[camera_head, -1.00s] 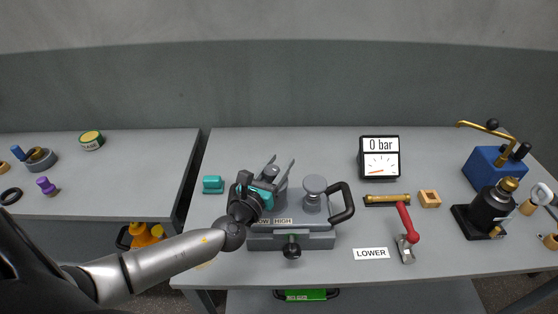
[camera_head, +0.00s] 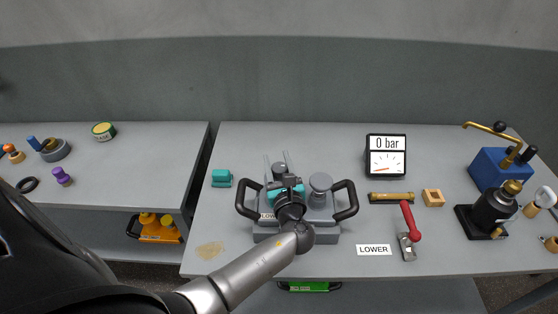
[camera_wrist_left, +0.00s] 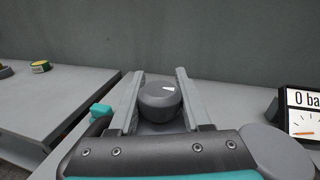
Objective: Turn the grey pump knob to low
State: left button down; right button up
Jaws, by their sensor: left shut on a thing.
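The grey pump knob (camera_head: 276,171) stands on the left part of the grey pump block (camera_head: 270,237), mostly hidden behind my left gripper in the head view. In the left wrist view the dark grey knob (camera_wrist_left: 160,101) sits between both fingers, with a small white mark on its top. My left gripper (camera_head: 277,159) is shut on the knob, one finger on each side. The "LOW" label (camera_head: 266,216) shows partly left of my wrist; the "HIGH" label is hidden. My right gripper is not in view.
Black handles (camera_head: 248,198) flank the block, and a grey round-topped post (camera_head: 320,184) stands right of the knob. A gauge (camera_head: 386,156) reads 0 bar. A teal block (camera_head: 221,178) lies left.

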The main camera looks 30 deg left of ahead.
pick_arm(q)
jog(key=shift+y, duration=0.3)
jog(key=shift+c, duration=1.8)
grip_release()
jog(key=v, duration=1.5)
jog(key=shift+d+r+b, duration=0.2)
jog(key=shift+r+b, duration=0.05)
jog(key=shift+b, duration=0.15)
